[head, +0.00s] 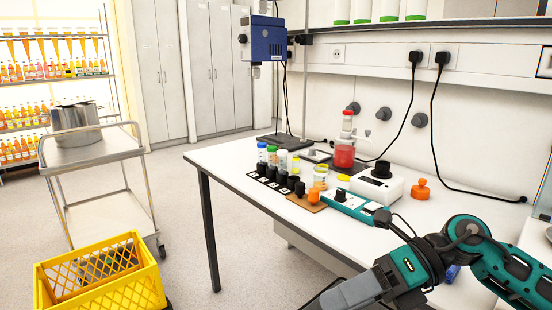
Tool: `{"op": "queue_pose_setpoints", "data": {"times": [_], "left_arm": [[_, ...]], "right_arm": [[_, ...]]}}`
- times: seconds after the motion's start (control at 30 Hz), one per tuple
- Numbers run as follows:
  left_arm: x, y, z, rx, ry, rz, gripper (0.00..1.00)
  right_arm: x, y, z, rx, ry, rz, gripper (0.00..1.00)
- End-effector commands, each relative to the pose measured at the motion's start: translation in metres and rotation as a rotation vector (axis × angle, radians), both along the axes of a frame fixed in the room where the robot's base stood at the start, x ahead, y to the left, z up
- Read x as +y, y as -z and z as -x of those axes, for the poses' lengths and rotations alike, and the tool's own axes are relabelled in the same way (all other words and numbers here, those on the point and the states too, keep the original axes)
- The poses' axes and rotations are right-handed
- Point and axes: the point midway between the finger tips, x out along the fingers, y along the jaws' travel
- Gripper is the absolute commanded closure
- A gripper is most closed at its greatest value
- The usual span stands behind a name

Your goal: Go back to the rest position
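One of my arms (408,266), teal and dark grey, comes in from the right edge over the near right part of the white bench (228,165). It bends at a dark joint and runs down to the left, out of the bottom of the head view. Its gripper fingers do not show. My other arm and its gripper are not in view. I cannot see what either gripper holds, if anything.
A yellow crate (140,292) is at lower left. A metal trolley (105,152) carries a steel pot (76,125). Floor between trolley and bench is clear.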

Motion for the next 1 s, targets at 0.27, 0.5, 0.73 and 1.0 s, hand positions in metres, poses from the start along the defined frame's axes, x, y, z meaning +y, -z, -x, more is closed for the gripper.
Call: {"op": "queue_pose_setpoints", "data": {"times": [0.27, 0.5, 0.73, 1.0], "left_arm": [[0.004, -0.001, 0.005, 0.015, -0.005, -0.008, 1.0], [0.005, -0.007, 0.006, 0.013, -0.007, -0.01, 1.0], [0.006, -0.011, 0.006, 0.008, -0.008, -0.011, 1.0], [0.007, -0.012, 0.007, 0.01, -0.008, -0.012, 1.0]], "right_arm": [[0.041, -0.016, -0.022, 0.511, 0.419, -0.681, 0.03], [-0.007, 0.063, -0.05, 1.076, 0.986, -1.059, 0.03], [-0.058, 0.201, 0.005, 1.631, 1.578, -1.183, 0.03], [-0.073, 0.274, 0.075, 1.935, 1.905, -1.154, 0.03]]}}
